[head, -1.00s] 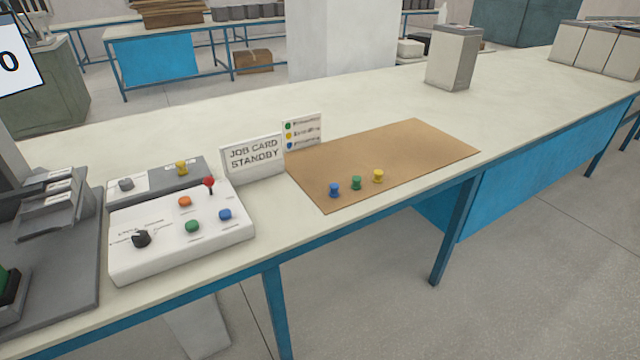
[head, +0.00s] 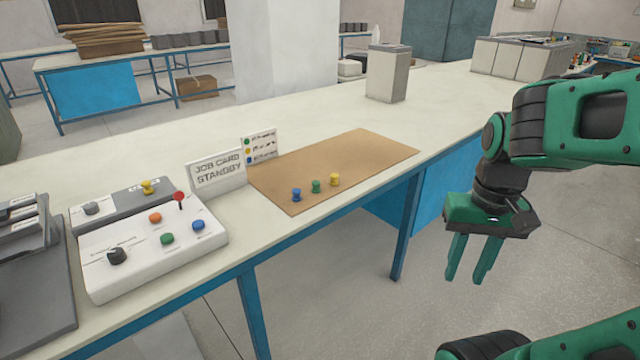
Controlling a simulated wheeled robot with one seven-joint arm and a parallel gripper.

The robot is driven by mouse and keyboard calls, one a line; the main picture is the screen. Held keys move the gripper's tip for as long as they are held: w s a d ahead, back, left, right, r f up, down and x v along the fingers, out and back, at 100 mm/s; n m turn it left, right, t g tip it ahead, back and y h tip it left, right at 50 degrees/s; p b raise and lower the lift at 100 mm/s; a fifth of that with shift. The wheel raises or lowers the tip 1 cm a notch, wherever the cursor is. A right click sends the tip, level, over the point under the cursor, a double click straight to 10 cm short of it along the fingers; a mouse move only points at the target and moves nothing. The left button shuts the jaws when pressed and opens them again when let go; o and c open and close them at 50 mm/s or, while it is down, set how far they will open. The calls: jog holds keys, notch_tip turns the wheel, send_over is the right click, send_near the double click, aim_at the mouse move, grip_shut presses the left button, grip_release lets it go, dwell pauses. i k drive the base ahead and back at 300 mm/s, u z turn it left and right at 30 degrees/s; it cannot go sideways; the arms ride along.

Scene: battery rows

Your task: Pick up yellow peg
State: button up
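A small yellow peg (head: 335,179) stands on the brown mat (head: 375,151), near its front edge. A green peg (head: 316,186) and a blue peg (head: 296,194) stand in a row to its left. Another yellow knob-like piece (head: 147,187) sits on the grey panel at the left. My gripper (head: 468,280) hangs at the right, past the table's front edge and well apart from the yellow peg. Its two green fingers point down, spread apart, with nothing between them.
A white control box (head: 150,246) with coloured buttons and a red-tipped lever stands on the left of the table. A grey bin (head: 387,75) stands farther back. The mat's right side is bare.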

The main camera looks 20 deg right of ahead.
aim_at(334, 182)
jog(key=u, duration=0.1)
jog(key=i, duration=1)
jog(key=z, duration=0.1)
